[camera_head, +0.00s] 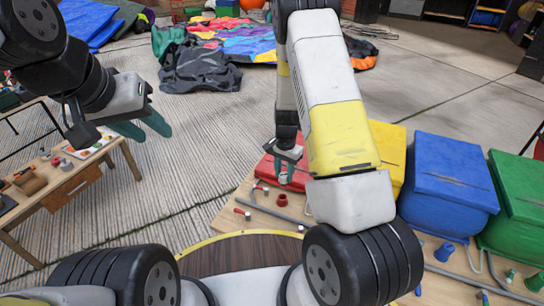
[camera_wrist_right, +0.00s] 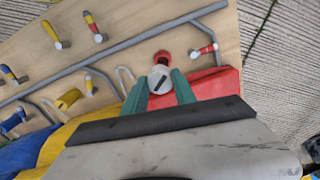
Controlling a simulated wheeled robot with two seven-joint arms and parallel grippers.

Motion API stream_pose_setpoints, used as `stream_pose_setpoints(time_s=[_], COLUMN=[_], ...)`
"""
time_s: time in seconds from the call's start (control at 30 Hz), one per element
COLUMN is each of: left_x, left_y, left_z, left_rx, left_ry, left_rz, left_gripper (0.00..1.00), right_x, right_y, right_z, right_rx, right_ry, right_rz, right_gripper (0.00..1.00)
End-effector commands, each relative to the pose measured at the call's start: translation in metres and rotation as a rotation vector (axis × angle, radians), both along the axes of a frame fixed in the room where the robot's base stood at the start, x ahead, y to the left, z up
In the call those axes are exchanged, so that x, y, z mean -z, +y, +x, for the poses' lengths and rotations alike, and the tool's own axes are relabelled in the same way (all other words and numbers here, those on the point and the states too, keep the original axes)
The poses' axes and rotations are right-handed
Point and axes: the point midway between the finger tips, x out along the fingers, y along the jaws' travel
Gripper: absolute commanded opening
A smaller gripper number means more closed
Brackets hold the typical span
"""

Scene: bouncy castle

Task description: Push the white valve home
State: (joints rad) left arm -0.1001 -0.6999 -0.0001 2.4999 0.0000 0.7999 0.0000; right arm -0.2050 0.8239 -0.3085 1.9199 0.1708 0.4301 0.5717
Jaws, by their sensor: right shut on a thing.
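The white valve (camera_head: 285,178) is a small white cylinder between the green fingertips of my right gripper (camera_head: 286,168). In the right wrist view, the valve (camera_wrist_right: 160,78) shows a dark slot on its near face, and the fingers of my right gripper (camera_wrist_right: 159,90) press on both its sides. A red round fitting (camera_head: 281,200) sits on the wooden board just below the valve in the head view; it also shows right beyond the valve (camera_wrist_right: 162,57). A small gap seems to separate them. My left gripper (camera_head: 142,129) is open and empty, far left above the floor.
The wooden board (camera_head: 229,219) carries grey pipes and several coloured handles. Red, yellow (camera_head: 388,150), blue (camera_head: 450,185) and green (camera_head: 517,205) blocks stand along it. A small wooden table (camera_head: 75,185) with parts stands at left. Open floor lies between.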

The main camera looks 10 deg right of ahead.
Motion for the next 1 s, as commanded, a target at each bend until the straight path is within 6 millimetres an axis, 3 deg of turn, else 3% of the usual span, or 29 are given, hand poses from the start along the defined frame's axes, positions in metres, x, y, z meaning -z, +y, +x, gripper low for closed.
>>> stream_pose_setpoints(time_s=[0.17,0.6,1.0], left_x=[0.0,0.0,0.0], left_y=[0.0,0.0,0.0], left_z=[0.0,0.0,0.0], left_rx=[0.0,0.0,0.0], left_ry=[0.0,0.0,0.0], left_rz=[0.0,0.0,0.0], left_gripper=[0.37,0.37,0.37], right_x=[0.02,0.055,0.07], right_y=[-0.004,-0.004,-0.003], right_z=[0.006,0.006,0.006], right_rx=[0.121,0.123,0.122], right_ry=[-0.003,-0.002,-0.004], right_rz=[-0.01,-0.008,-0.007], right_gripper=[0.0,0.0,0.0])
